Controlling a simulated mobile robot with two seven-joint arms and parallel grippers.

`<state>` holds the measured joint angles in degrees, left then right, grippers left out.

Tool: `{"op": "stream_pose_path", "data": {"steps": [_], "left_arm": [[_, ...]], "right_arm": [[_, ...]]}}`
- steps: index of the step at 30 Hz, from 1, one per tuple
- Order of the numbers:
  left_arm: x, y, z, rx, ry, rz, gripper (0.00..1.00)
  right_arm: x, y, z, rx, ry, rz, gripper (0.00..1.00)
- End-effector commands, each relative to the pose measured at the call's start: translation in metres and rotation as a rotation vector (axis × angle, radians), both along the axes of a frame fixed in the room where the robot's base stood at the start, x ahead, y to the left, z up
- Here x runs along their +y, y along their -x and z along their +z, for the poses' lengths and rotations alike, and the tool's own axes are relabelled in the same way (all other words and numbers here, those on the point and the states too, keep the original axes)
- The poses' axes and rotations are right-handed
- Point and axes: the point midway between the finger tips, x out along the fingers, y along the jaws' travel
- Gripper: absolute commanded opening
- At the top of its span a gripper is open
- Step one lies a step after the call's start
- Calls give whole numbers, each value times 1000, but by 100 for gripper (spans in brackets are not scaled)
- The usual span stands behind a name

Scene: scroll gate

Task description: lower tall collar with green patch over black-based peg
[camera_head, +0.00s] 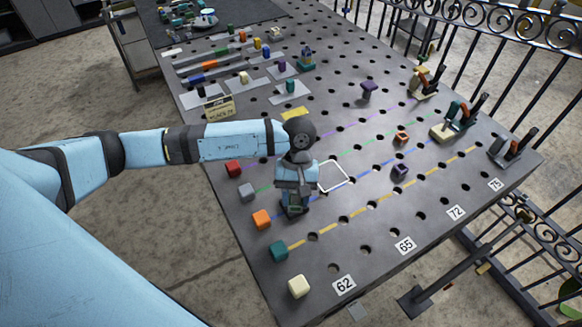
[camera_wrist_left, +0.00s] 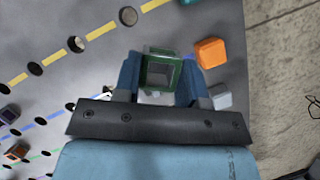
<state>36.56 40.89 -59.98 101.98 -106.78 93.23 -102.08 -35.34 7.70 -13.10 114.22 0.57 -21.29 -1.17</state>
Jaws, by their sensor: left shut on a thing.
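My left gripper (camera_head: 294,207) is low over the dark perforated table, near the row of coloured cubes. It is shut on a square hollow collar with green on it, which shows between the fingers in the left wrist view (camera_wrist_left: 159,72). In the head view the collar (camera_head: 294,209) is mostly hidden by the gripper. From above, its opening looks empty. I cannot tell if its bottom touches the table. I cannot surely pick out the black-based peg. My right gripper is not in view.
An orange cube (camera_head: 262,218) and a grey cube (camera_head: 247,192) stand close to the gripper; a teal cube (camera_head: 279,250) is nearer the front. A small orange collar (camera_head: 401,137) and a dark collar (camera_head: 400,172) sit to the right. Slotted stands (camera_head: 505,148) line the far right edge.

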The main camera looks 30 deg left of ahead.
Motion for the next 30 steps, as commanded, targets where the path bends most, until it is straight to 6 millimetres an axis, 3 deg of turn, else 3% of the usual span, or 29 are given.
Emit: {"op": "stream_pose_path", "data": {"steps": [4,9,15,21,30], "left_arm": [[-7,-9,11,3,7,395,9],[0,-20,28,3,4,836,9],[16,-29,42,3,1,1207,9],[24,-32,48,2,-1,1353,9],[24,-32,33,5,-3,1363,9]], "right_arm": [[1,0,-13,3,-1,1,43],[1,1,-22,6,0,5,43],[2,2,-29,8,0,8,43],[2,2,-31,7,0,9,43],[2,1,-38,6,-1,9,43]]}}
